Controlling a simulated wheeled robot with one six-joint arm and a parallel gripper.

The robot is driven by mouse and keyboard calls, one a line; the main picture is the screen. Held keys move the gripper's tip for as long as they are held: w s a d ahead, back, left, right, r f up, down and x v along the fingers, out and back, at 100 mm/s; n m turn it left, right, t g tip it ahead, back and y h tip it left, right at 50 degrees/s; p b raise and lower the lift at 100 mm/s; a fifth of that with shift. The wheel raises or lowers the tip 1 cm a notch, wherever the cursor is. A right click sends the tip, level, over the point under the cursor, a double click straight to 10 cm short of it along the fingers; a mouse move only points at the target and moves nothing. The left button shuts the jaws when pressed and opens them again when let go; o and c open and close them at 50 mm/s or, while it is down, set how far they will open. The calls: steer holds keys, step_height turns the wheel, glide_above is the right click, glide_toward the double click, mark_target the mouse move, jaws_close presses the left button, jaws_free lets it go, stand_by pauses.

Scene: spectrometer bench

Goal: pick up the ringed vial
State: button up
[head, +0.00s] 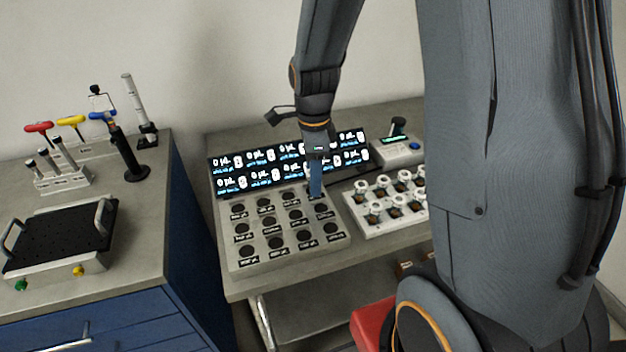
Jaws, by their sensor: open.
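My gripper (316,190) points down over the back right part of a grey block with round dark wells (270,258). Its narrow blue-grey end shows in front of the lit display; the gap between the jaws is too small to make out. Several white-capped vials with brownish lower parts (374,209) stand upright in a white rack (385,231), to the right of my gripper and apart from it. I cannot tell which vial carries a ring. My arm hides the rack's right end.
A lit display panel (232,182) stands behind the wells. A small instrument (397,152) sits behind the rack. On the left bench are a black tray with handles (62,236), a small holder (62,182) and a black stand (128,158).

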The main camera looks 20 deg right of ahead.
steer(key=shift+f, duration=0.2)
steer(key=c, duration=1)
steer(key=shift+c, duration=0.2)
